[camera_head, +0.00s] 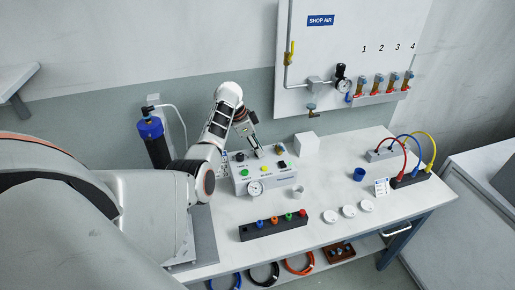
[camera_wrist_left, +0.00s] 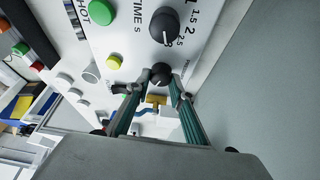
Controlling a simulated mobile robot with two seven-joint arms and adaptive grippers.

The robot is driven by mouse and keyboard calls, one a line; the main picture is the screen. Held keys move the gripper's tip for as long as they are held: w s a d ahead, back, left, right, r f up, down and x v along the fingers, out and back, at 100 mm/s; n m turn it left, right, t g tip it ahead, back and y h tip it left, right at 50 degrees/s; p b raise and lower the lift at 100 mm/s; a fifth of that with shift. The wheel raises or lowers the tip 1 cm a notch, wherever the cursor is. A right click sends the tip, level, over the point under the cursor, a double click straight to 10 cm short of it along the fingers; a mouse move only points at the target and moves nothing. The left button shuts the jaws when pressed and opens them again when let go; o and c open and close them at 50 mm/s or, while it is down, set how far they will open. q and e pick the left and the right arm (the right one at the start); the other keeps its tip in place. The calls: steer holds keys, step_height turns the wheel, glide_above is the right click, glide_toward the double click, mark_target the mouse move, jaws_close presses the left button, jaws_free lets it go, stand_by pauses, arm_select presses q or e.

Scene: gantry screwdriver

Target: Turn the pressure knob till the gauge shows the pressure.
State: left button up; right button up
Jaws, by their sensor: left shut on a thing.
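The control box (camera_head: 270,178) stands on the bench with its sloped panel up. The black pressure knob (camera_wrist_left: 160,75) sits between my left gripper's two fingertips in the left wrist view, its white pointer mark visible. My left gripper (camera_wrist_left: 155,80) is shut on this knob, one finger on each side. In the head view the left gripper (camera_head: 260,153) comes down on the panel's rear part and hides the knob. The round white gauge (camera_head: 255,188) is on the box front; its needle is too small to read. My right gripper is not in view.
A larger black time knob (camera_wrist_left: 165,27), a green button (camera_wrist_left: 101,12) and a yellow button (camera_wrist_left: 114,62) sit close to the gripper. A black rack (camera_head: 273,227) with coloured pieces and several white lids (camera_head: 348,211) lie on the bench.

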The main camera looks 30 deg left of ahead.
arm_select(q)
steer(key=shift+d, duration=0.1)
steer(key=o, duration=1.1)
steer(key=shift+w, duration=0.1)
steer(key=v, duration=1.2)
